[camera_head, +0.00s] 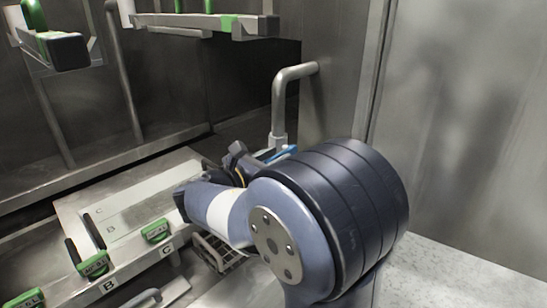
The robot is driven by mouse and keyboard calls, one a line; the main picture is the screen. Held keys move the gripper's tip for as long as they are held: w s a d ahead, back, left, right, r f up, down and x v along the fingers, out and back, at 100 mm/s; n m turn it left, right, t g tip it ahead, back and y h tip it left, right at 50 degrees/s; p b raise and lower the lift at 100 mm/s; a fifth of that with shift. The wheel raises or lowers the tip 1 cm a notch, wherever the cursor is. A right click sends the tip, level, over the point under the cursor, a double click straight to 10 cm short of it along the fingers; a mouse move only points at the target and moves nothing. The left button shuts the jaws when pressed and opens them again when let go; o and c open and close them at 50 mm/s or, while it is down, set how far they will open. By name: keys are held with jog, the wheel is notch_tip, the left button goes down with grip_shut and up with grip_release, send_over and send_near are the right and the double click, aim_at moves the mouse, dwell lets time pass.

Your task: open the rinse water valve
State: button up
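A vertical grey pipe (281,108) bends into the metal wall at the top. A fitting (278,141) with a blue lever (283,154) sits at its lower end; this looks like the rinse water valve. The lever points up to the right, and its lower left end is hidden behind my arm. My gripper (237,158) is just left of the lever. It is small, dark and partly hidden by my wrist, so its finger gap and any contact with the lever cannot be made out.
A tray (133,274) marked B and C, with several green-tagged holders (156,231), lies at the lower left. A wire basket (216,250) is below my wrist. Metal rails with green parts (228,24) hang above. A plain metal panel (465,120) stands right of my arm.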

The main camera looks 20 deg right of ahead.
grip_shut()
dwell(0.4)
jog(key=f+h+b, duration=0.1)
jog(key=f+b, duration=0.1)
jog(key=b, duration=0.1)
jog(key=shift+t+h, duration=0.3)
jog(key=shift+h, duration=0.1)
jog(key=shift+f+t+h+b, duration=0.3)
jog(key=shift+h+b, duration=0.4)
jog(key=shift+b, duration=0.3)
jog(key=shift+h+b, duration=0.4)
jog(key=shift+h, duration=0.2)
jog(key=shift+o, duration=0.3)
grip_release()
